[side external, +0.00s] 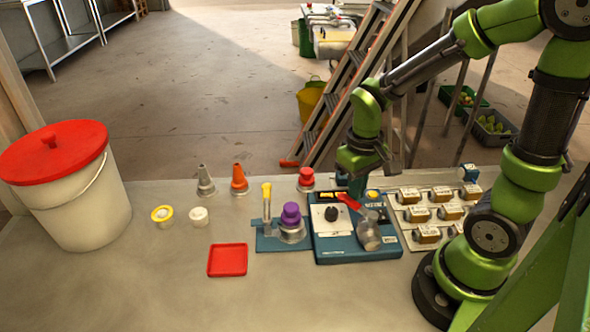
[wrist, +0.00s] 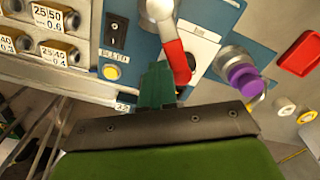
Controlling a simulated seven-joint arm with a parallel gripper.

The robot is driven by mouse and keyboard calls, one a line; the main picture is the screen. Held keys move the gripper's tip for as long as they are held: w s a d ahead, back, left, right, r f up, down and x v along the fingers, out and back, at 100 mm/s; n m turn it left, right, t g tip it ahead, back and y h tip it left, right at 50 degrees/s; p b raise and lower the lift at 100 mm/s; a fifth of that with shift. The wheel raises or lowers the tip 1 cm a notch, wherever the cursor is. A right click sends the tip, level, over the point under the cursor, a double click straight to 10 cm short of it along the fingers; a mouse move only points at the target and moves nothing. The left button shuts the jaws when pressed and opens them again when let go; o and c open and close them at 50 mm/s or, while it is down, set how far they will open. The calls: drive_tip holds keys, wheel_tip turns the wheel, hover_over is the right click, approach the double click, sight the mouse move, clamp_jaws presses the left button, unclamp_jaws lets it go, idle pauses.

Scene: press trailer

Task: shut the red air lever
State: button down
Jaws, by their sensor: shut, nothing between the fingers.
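In the wrist view the red lever (wrist: 177,62) runs down from a grey metal fitting (wrist: 160,10). My gripper (side external: 357,187) is shut and empty, low over the back of the box. In the wrist view its teal fingers (wrist: 156,85) are just left of the lever's free end; I cannot tell whether they touch it. The fingers partly cover the panel there.
A purple-capped fitting (side external: 291,217) stands left of the box, also seen in the wrist view (wrist: 243,82). A rack of labelled blocks (side external: 427,234) is close on the right. A red tray (side external: 227,260) and nozzles lie left. A black knob (side external: 331,214) is on the panel.

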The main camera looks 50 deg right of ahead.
drive_tip(key=shift+w+a, duration=0.2)
drive_tip(key=shift+a, duration=0.4)
drive_tip(key=shift+w+a, duration=0.15)
drive_tip(key=shift+a, duration=0.45)
drive_tip(key=shift+s+a, duration=0.2)
drive_tip(key=shift+a, duration=1.05)
drive_tip(key=shift+w+d, duration=0.1)
drive_tip(key=shift+d, duration=0.1)
